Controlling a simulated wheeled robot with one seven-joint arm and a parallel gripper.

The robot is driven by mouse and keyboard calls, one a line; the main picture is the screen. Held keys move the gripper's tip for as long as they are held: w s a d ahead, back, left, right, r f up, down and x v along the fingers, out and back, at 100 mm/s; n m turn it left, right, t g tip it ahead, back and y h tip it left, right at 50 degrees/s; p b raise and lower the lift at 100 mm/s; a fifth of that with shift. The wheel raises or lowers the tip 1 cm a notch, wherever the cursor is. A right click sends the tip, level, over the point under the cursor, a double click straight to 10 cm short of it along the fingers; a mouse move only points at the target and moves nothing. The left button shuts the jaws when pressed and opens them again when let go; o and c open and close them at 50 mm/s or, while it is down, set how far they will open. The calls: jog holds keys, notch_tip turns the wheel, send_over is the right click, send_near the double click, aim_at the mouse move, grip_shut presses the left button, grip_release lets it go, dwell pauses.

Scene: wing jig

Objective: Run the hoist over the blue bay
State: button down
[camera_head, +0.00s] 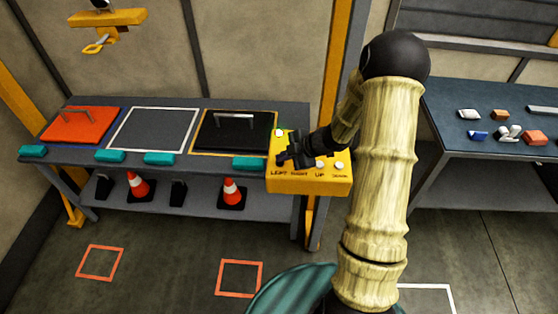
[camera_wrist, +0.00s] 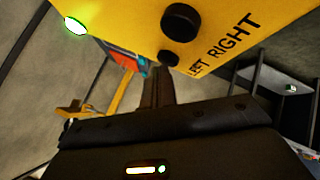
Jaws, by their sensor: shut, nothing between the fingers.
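The yellow hoist (camera_head: 105,18), with its hook (camera_head: 97,46), hangs at the upper left of the head view, above the bench's left part. The yellow pendant box (camera_head: 305,184) at the bench's right end is marked LEFT, RIGHT, UP and a last word too small to read; its green lamp (camera_head: 280,132) is lit. My gripper (camera_head: 283,160) is shut and empty at the pendant's LEFT side; contact cannot be told. The wrist view shows two black knobs on the pendant (camera_wrist: 140,12) above my gripper (camera_wrist: 160,88).
The bench (camera_head: 170,165) carries an orange panel (camera_head: 75,127), a white-outlined empty bay (camera_head: 152,130) and a black panel (camera_head: 232,132), with teal blocks along its front. Cones stand on its lower shelf. A second table (camera_head: 450,115) with small parts stands right.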

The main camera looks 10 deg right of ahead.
aim_at(284, 163)
jog(key=shift+r+p, duration=0.6)
jog(key=shift+r, duration=0.15)
notch_tip(284, 163, up, 5)
jog(key=p, duration=0.5)
dwell(3.1)
